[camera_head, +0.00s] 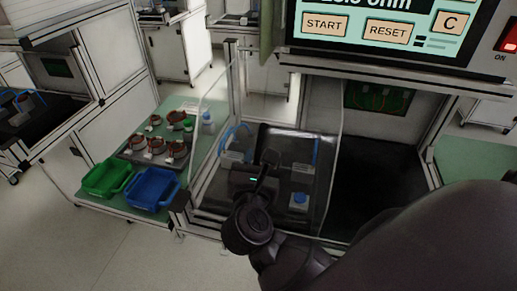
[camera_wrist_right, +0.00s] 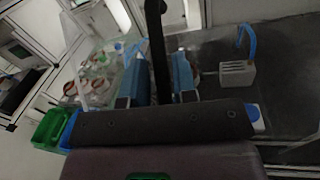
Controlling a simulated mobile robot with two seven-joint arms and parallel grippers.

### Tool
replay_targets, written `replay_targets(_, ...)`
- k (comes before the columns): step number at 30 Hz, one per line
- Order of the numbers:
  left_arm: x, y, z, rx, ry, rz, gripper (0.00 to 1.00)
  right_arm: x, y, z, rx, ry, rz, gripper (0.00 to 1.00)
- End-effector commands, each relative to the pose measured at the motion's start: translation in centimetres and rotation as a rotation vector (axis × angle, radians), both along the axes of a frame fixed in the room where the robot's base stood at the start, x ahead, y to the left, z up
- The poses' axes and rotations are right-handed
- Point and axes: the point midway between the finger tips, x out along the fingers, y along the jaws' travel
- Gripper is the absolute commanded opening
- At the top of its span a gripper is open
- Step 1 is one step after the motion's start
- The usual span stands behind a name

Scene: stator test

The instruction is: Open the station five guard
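The station's clear guard (camera_head: 332,150) shows mainly by its pale thin edges, in front of the left part of the dark test bay. My right gripper (camera_head: 262,178) is low at the front of this bay. In the right wrist view a dark upright bar, seemingly the guard handle (camera_wrist_right: 158,45), runs between the two fingers of my right gripper (camera_wrist_right: 160,80). The fingers sit close on both sides of it and appear shut on it; exact contact is hard to see. How far the guard stands open cannot be told. My left gripper is not in view.
A green mat at left holds a green bin (camera_head: 105,180), a blue bin (camera_head: 152,188) and a tray of copper-coloured stators (camera_head: 160,145). Fixtures with blue cables (camera_head: 232,150) stand in the bay. A screen (camera_head: 385,25) hangs above. The bay's right part (camera_head: 375,190) looks clear.

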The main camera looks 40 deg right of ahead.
Motion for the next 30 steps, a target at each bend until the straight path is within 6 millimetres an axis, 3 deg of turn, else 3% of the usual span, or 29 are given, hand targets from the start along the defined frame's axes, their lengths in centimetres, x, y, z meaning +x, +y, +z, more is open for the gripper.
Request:
replay_targets(6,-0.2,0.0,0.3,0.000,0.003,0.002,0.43,1.5,-1.3,0.0,-0.001,0.000,0.001,0.26)
replay_targets(17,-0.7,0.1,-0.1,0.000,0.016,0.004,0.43,1.8,-1.6,0.0,0.000,0.000,0.001,0.26)
replay_targets(22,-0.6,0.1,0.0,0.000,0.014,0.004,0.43,1.8,-1.6,0.0,0.000,0.000,0.001,0.01)
replay_targets(30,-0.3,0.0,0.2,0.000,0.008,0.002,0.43,1.8,-1.5,0.0,0.000,0.000,0.001,0.00)
